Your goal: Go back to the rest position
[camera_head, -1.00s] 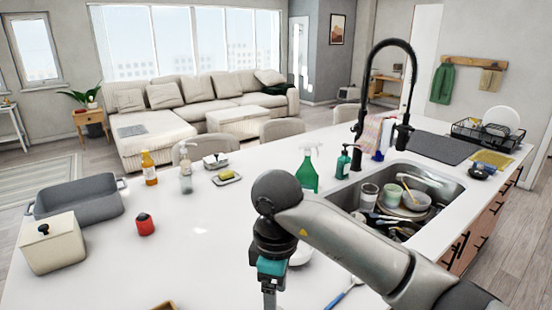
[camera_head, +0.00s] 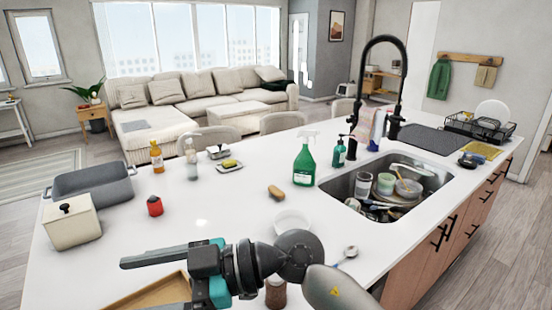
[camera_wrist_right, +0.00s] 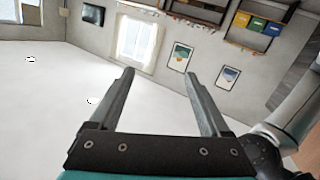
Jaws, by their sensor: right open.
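My right arm comes in from the lower right in the head view. My right gripper (camera_head: 130,262) is held over the near part of the white counter and points left. In the right wrist view its two fingers (camera_wrist_right: 159,74) stand wide apart with nothing between them, so it is open and empty. My left gripper is not in view.
A wooden tray (camera_head: 150,294) lies partly hidden behind my right gripper. A white bowl (camera_head: 290,219), brush (camera_head: 276,192), spoon (camera_head: 348,254) and red timer-like object (camera_head: 154,206) are nearby. The filled sink (camera_head: 420,208) lies right; a cream box (camera_head: 72,226) stands left.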

